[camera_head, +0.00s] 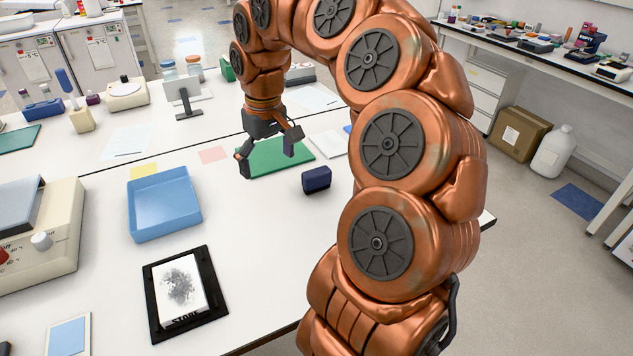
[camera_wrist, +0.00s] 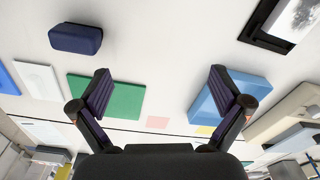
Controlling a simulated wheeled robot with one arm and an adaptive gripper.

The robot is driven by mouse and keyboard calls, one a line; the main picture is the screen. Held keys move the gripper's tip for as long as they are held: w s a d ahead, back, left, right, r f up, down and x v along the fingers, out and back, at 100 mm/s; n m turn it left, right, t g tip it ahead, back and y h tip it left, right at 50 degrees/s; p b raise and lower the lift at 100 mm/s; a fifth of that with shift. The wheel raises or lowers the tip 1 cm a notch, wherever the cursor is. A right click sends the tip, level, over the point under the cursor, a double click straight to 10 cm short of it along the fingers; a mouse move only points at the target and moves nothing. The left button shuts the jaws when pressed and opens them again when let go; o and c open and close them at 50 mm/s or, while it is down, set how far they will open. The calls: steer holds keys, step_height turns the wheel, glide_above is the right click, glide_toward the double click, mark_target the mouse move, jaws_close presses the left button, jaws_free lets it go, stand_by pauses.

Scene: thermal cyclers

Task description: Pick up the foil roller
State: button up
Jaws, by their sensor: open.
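The foil roller seems to be the short dark navy block with rounded edges (camera_head: 317,180), lying on the white bench right of the green mat in the head view. It also shows at the upper left of the wrist view (camera_wrist: 76,38). My gripper (camera_head: 268,154) is open and empty, pointing down above the green mat, to the left of and farther back than the navy block. In the wrist view my gripper's two fingers (camera_wrist: 160,80) are spread wide with only the bench between them, and the navy block lies outside them, apart from both.
A green mat (camera_head: 270,158) lies beneath my gripper. A blue tray (camera_head: 165,205) and a black-framed plate (camera_head: 156,318) lie to the left. A cream instrument (camera_head: 50,255) stands at far left. The bench is clear around the navy block's near side.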

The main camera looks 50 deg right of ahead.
mark_target(317, 171)
steer(key=d+f+m, duration=0.1)
steer(key=d, duration=0.3)
steer(key=d+f+m, duration=0.1)
steer(key=d, duration=0.4)
steer(key=d+f+m, duration=0.1)
steer(key=d, duration=0.4)
steer(key=shift+w+d+f, duration=0.1)
steer(key=shift+f, duration=0.1)
steer(key=shift+d+f, duration=0.15)
steer(key=shift+d, duration=0.15)
steer(key=shift+f, duration=1.3)
steer(key=shift+s+a+f+p, duration=0.15)
steer(key=shift+f+p, duration=0.15)
steer(key=shift+f, duration=0.25)
steer(key=shift+s+a+f+p, duration=0.15)
steer(key=shift+f+p, duration=0.1)
steer(key=shift+f, duration=0.25)
steer(key=shift+f+p, duration=0.3)
steer(key=shift+f, duration=1.15)
steer(key=shift+c, duration=0.4)
steer(key=c, duration=1.1)
